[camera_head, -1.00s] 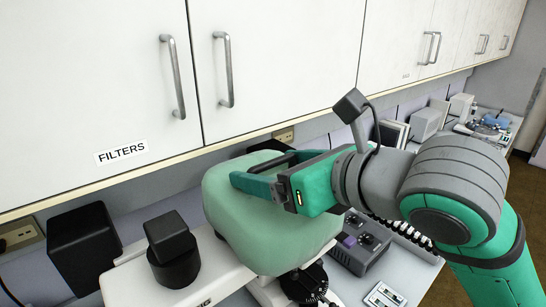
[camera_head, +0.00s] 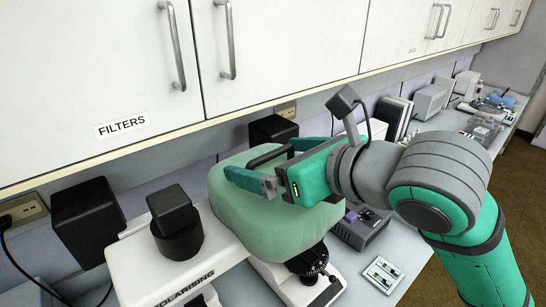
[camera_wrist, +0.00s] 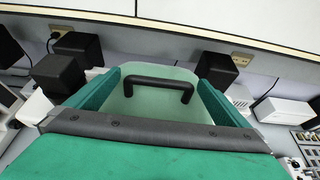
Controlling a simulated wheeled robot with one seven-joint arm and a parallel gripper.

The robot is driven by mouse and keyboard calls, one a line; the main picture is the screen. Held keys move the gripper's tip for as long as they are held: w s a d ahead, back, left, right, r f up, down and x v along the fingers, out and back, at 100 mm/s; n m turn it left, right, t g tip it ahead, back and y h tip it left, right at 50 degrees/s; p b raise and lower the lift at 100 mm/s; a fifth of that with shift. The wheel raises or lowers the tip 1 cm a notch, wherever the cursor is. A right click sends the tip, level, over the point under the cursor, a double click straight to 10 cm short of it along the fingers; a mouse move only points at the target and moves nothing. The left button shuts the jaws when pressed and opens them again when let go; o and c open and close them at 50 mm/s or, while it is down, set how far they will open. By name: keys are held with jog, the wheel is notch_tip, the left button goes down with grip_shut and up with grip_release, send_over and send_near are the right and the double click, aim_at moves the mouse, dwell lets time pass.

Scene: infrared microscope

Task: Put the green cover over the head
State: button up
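The pale green cover (camera_head: 275,212) sits over the microscope head (camera_head: 308,262) in the head view, upright, and hides most of it. The objective turret shows below its lower edge. Its black handle (camera_wrist: 158,82) stands on top and also shows in the head view (camera_head: 268,155). In the head view my gripper (camera_head: 268,160) is at the top of the cover. The handle's feet are partly hidden by the near finger.
A black housing (camera_head: 174,222) stands on the white microscope arm to the left. Another black box (camera_head: 88,222) is at the far left, and one (camera_head: 272,130) is behind the cover. A control box (camera_head: 362,226) is on the right. White cabinets (camera_head: 285,45) hang above and behind.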

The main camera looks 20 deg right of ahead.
jog(key=v, duration=1)
jog(key=shift+s+d+r, duration=0.1)
jog(key=shift+s+r, duration=0.05)
jog(key=shift+s, duration=0.2)
